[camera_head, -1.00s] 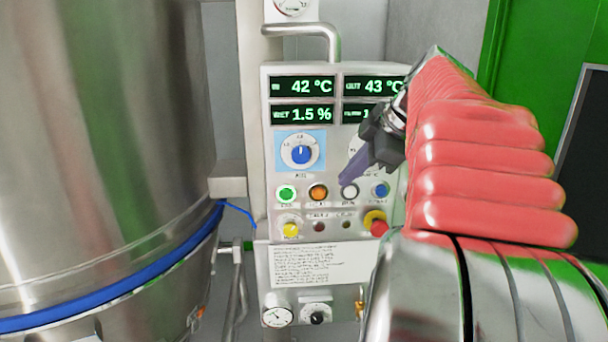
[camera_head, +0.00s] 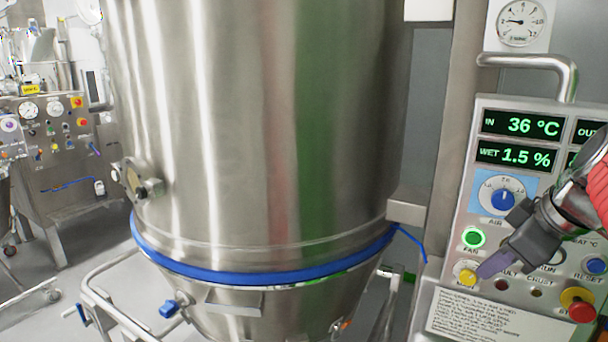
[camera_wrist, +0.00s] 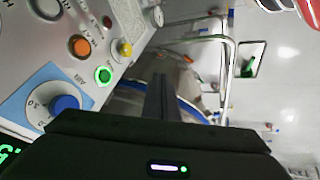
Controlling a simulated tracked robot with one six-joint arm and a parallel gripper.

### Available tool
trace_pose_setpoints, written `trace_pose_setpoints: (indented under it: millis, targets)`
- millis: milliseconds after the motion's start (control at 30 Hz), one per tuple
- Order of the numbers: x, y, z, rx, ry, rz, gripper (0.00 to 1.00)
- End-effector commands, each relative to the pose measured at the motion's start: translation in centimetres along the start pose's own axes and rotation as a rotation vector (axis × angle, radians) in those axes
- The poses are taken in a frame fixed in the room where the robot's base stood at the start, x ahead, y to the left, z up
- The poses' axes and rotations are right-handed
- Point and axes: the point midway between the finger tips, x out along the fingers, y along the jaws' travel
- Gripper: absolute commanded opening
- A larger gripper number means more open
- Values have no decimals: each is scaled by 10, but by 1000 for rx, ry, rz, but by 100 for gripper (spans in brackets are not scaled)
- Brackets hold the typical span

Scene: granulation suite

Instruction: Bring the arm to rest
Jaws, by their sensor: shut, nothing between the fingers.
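My gripper (camera_head: 492,266) is at the right of the head view, in front of the lower part of the control panel (camera_head: 468,200). Its dark fingers are together with nothing between them, and they point down and left. In the picture the fingertips overlap the panel beside the yellow button (camera_head: 466,274); I cannot tell whether they touch it. In the wrist view the closed fingers (camera_wrist: 160,98) stand out past the panel edge, against the vessel. Part of my red-sleeved arm shows at the right edge of the head view and hides some of the panel.
A large steel vessel (camera_head: 260,130) with a blue ring seal (camera_head: 270,274) stands left of the panel. The panel has a blue air knob (camera_head: 502,201), a lit green button (camera_head: 473,237) and a red stop button (camera_head: 581,308). Another machine (camera_head: 45,130) stands far left, with open floor before it.

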Motion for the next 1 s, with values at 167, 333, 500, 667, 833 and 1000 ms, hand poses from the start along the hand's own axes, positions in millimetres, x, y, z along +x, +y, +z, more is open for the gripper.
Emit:
trace_pose_setpoints:
  millis: [167, 333, 500, 667, 833, 1000]
  targets:
    - [21, -55, -9, 109, -34, -10, 0]
    - [38, -103, -9, 216, -60, -5, 0]
    - [54, -148, -3, 316, -76, 8, 0]
    - [69, -187, 7, 405, -78, 25, 0]
    - [84, -224, 22, 491, -68, 40, 0]
    - [93, -244, 31, 551, -54, 48, 0]
